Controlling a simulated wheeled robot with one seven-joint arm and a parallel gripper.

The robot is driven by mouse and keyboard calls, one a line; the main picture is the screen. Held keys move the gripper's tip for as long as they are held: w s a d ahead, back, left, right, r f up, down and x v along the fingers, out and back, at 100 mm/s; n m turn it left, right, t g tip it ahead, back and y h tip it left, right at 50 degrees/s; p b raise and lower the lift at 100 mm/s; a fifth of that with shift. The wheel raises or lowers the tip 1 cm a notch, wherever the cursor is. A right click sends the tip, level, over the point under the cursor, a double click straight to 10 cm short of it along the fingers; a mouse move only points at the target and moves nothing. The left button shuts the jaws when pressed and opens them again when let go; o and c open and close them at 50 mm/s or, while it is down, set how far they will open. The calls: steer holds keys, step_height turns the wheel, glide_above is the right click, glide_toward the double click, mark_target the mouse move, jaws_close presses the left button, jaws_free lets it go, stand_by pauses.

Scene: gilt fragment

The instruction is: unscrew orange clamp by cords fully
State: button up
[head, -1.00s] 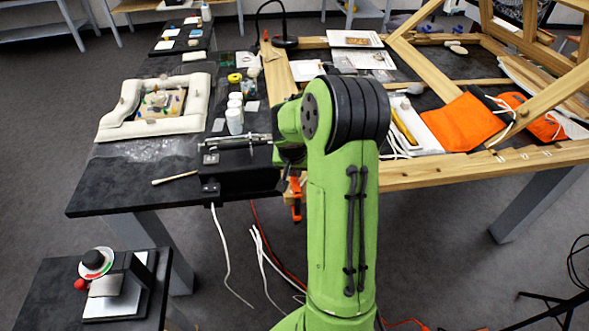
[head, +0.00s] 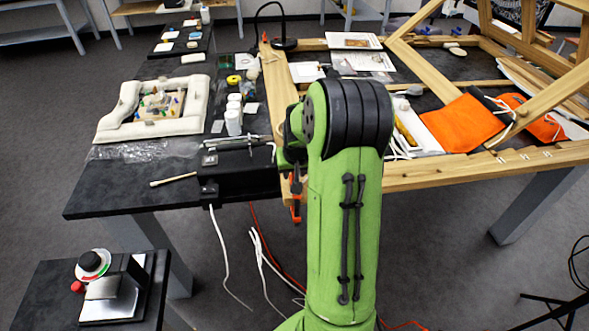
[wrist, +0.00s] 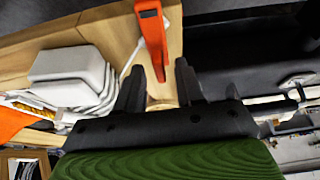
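The orange clamp (head: 296,212) hangs at the front edge of the wooden frame in the head view, just left of my green arm and partly hidden by it. In the wrist view its orange bar (wrist: 152,38) comes down from the top edge, with its lower end close to my fingertips. My gripper (wrist: 160,82) has its two black fingers apart, with a gap between them. A pale wooden surface shows in that gap; I cannot tell whether it is part of the clamp. White cords (head: 262,250) hang below the table edge.
The wooden frame (head: 450,172) runs along the table front. A black box (head: 235,180) with a metal rod sits left of the clamp. White trays (wrist: 75,75) lie close left of the gripper in the wrist view. A red cable hangs below.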

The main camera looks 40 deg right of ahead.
steer(key=p+v, duration=0.2)
steer(key=v, duration=1.3)
steer(key=shift+s+a+r+p, duration=0.15)
steer(key=shift+s+r+p, duration=0.05)
steer(key=shift+r+p, duration=0.15)
steer(key=s+a+r+n+t, duration=0.1)
steer(key=s+a+r, duration=0.1)
steer(key=a, duration=0.4)
steer(key=s+a+r+n, duration=0.1)
steer(key=a+r+n, duration=0.1)
steer(key=a, duration=0.4)
steer(key=s+a+f+n+t+y, duration=0.1)
steer(key=s+a+n+y, duration=0.1)
steer(key=s+a, duration=0.9)
steer(key=shift+s+n, duration=0.6)
steer(key=shift+n, duration=0.2)
